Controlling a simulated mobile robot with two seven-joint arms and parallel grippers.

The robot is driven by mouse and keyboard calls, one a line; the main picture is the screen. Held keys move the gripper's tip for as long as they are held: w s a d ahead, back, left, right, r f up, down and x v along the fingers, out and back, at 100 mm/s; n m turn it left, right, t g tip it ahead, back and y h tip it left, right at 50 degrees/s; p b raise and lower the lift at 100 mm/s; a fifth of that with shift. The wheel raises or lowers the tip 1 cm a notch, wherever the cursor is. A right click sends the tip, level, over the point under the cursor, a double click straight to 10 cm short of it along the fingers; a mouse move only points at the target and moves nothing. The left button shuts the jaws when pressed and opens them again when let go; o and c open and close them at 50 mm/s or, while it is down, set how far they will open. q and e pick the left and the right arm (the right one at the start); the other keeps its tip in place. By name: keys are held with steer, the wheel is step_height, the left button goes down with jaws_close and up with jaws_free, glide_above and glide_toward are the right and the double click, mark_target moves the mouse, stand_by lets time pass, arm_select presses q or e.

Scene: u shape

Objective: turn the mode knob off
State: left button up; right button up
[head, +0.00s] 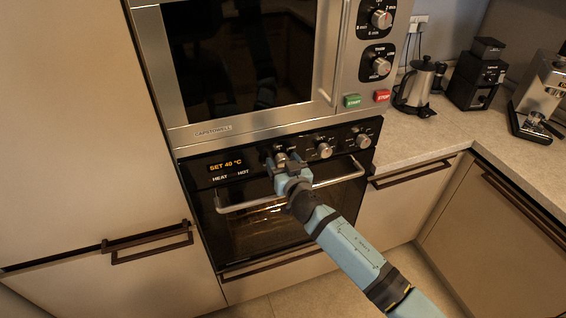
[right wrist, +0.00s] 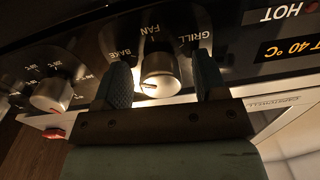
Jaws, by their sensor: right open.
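The mode knob (right wrist: 160,75) is a silver knob on the black oven panel, with BAKE, FAN and GRILL printed around it. In the head view the knob (head: 281,158) shows just beyond the gripper, right of the display. My right gripper (head: 284,168) is at the panel. In the right wrist view its open fingers (right wrist: 163,85) stand one on each side of the knob, with gaps visible beside it. A pale mark shows low on the knob's face; I cannot tell which setting it points to. My left gripper is in neither view.
The display (head: 226,165) reads SET 40 °C. Other knobs (head: 325,150) (head: 363,141) sit to the right on the panel. The oven handle (head: 235,206) runs just below, under my right gripper. A microwave (head: 225,128) is above. A kettle (head: 417,88) stands on the right counter.

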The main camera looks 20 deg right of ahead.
steer(key=c, duration=0.9)
